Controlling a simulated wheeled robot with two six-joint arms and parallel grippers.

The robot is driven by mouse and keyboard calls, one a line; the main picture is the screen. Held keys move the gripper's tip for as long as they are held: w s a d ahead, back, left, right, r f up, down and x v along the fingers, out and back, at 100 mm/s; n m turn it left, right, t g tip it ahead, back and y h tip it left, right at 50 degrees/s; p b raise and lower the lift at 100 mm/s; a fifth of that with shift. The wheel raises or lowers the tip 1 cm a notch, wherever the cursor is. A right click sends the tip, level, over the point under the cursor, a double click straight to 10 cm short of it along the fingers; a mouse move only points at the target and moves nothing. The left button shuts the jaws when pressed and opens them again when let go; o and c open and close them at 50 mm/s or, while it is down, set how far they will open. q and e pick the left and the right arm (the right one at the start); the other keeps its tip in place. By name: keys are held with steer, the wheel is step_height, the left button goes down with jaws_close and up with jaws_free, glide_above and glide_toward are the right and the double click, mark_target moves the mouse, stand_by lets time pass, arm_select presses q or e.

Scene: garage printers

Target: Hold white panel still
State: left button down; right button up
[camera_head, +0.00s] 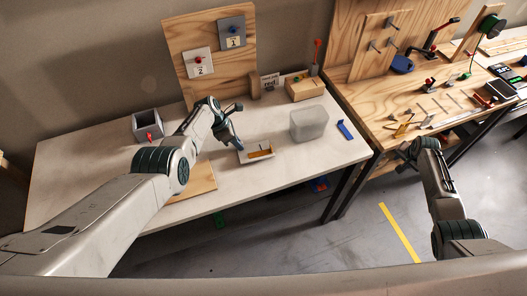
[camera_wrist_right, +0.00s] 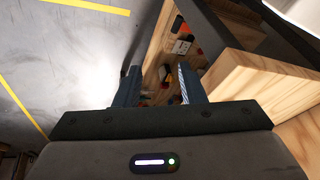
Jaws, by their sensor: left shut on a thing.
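The white panel (camera_head: 246,157) lies on the white-topped table in the head view, with a yellow-brown strip (camera_head: 261,153) on it. My left gripper (camera_head: 239,146) is at the panel's left edge, shut on it; its fingertips are small and partly hidden. My right gripper (camera_head: 411,150) is away from the panel, at the front edge of the wooden bench on the right. In the right wrist view the right gripper (camera_wrist_right: 158,88) has its fingers apart with nothing held between them.
A translucent bin (camera_head: 309,124) and a blue bar (camera_head: 345,130) are right of the panel. A grey box (camera_head: 147,125) stands at the left. A board (camera_head: 213,50) with plates marked 1 and 2 rises behind. The wooden bench (camera_head: 372,104) carries several tools.

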steer(key=shift+y, duration=0.4)
steer(key=w+a+r, duration=0.4)
steer(key=w+r, duration=0.1)
steer(key=w+a+r, duration=0.2)
steer(key=w+r, duration=0.1)
steer(key=shift+a+r, duration=0.15)
steer(key=w+a+r+n, duration=0.1)
steer(key=w+a+r, duration=0.2)
steer(key=a, duration=0.5)
steer(key=w+a+r+n, duration=0.1)
steer(key=w+a+r, duration=0.15)
steer(key=a, duration=0.55)
steer(key=s+a+r+n+g, duration=0.1)
steer(key=s+a+n+g, duration=0.1)
steer(key=a, duration=1.2)
steer(key=s+a+n+g, duration=0.1)
steer(key=s+a, duration=0.3)
steer(key=a, duration=1)
steer(key=shift+s+a+r+n+g+y, duration=0.15)
steer(key=shift+s+r+n+g+y, duration=0.25)
steer(key=shift+n, duration=0.1)
steer(key=shift+c, duration=0.5)
